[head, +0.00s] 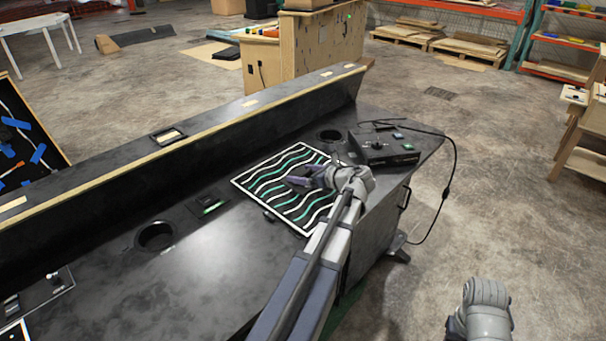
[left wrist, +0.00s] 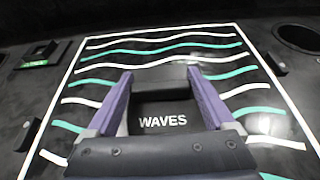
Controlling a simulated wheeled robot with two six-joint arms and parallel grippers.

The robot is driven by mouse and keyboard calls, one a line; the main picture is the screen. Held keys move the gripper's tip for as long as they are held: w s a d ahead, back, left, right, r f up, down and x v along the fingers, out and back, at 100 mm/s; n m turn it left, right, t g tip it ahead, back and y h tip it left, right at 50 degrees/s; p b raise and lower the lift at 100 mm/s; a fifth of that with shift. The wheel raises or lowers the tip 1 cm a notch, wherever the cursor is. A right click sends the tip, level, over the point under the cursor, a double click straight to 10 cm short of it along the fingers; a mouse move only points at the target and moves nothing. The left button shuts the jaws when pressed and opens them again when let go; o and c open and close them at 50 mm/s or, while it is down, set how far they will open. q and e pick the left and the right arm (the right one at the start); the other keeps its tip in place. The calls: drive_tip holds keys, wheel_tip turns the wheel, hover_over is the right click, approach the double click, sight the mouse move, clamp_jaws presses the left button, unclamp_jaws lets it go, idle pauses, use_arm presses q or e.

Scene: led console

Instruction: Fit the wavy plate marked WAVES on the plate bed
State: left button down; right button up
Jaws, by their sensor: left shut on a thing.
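The wavy plate (head: 262,186) is a black sheet with white and green wavy lines and a white border, lying level at the console's right half. In the left wrist view, the plate (left wrist: 160,58) fills the middle, with the word WAVES between my fingers. My left gripper (head: 300,182) is over the plate; its purple fingers (left wrist: 160,82) are shut on the plate's dark raised grip. The plate bed is not clearly visible under the plate, and I cannot tell whether the plate is seated. Part of my right arm shows at the lower right; its fingers are not clear.
A black control box (head: 383,148) with a cable stands right of the plate. Round wells (head: 156,236) and a green-lit slot (head: 210,206) are set in the console top. Small dark blocks (left wrist: 278,66) flank the plate. A raised ledge (head: 190,155) runs behind.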

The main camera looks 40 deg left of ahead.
use_arm(q)
drive_tip(key=shift+f+b, duration=0.3)
drive_tip(key=shift+f, duration=0.05)
idle(0.3)
unclamp_jaws()
drive_tip(key=p+v, duration=0.2)
drive_tip(key=v, duration=0.4)
drive_tip(key=shift+d+r+p, duration=0.2)
drive_tip(key=shift+p, duration=0.1)
drive_tip(key=shift+d+r, duration=0.15)
drive_tip(key=shift+d, duration=0.5)
